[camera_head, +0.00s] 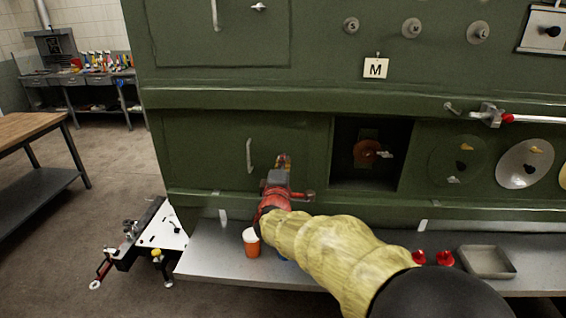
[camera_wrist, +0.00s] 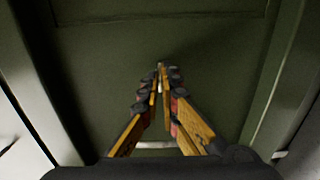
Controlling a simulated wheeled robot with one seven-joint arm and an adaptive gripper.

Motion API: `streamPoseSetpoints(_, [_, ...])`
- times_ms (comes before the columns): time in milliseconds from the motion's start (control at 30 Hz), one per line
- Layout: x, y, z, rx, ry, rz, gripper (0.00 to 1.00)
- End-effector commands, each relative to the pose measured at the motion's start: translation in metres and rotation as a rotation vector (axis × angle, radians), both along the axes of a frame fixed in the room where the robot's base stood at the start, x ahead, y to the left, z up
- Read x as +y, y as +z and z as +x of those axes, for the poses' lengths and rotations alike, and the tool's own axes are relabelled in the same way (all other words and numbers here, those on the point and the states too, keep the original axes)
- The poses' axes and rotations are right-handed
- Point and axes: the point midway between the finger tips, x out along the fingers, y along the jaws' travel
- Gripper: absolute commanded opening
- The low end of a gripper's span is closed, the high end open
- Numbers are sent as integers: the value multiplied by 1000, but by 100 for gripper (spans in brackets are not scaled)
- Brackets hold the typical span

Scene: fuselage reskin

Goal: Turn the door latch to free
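The green lower door carries a pale handle (camera_head: 249,155), upright in the head view. It also shows as a pale bar (camera_wrist: 156,145) behind my fingers in the wrist view. My gripper (camera_head: 284,160) is at the door face, just right of this handle. In the wrist view my gripper's (camera_wrist: 161,72) orange and black fingers come nearly together at the tips. A small pale sliver, apparently the door latch (camera_wrist: 160,65), shows between the tips. The fingers look closed on it. The rest of the latch is hidden, so its angle cannot be told.
A metal shelf (camera_head: 205,262) runs below the door, with an orange cup (camera_head: 251,243), red pieces (camera_head: 444,258) and a grey tray (camera_head: 487,262). A dark open bay (camera_head: 345,150) lies right of the door. A wheeled stand (camera_head: 150,240) is at left.

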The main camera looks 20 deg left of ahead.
Motion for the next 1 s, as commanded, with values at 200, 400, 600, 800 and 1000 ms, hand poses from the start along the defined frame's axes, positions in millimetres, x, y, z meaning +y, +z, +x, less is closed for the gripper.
streamPoseSetpoints(200, [0, -2, 0, -6, 0, -28, 0])
streamPoseSetpoints(400, [0, -3, 0, -27, 1, -121, 0])
streamPoseSetpoints(600, [0, -4, 0, -66, 1, -280, 0])
streamPoseSetpoints(800, [0, -3, 0, -110, 1, -465, 0])
streamPoseSetpoints(1000, [0, -3, 0, -154, 1, -651, 0])
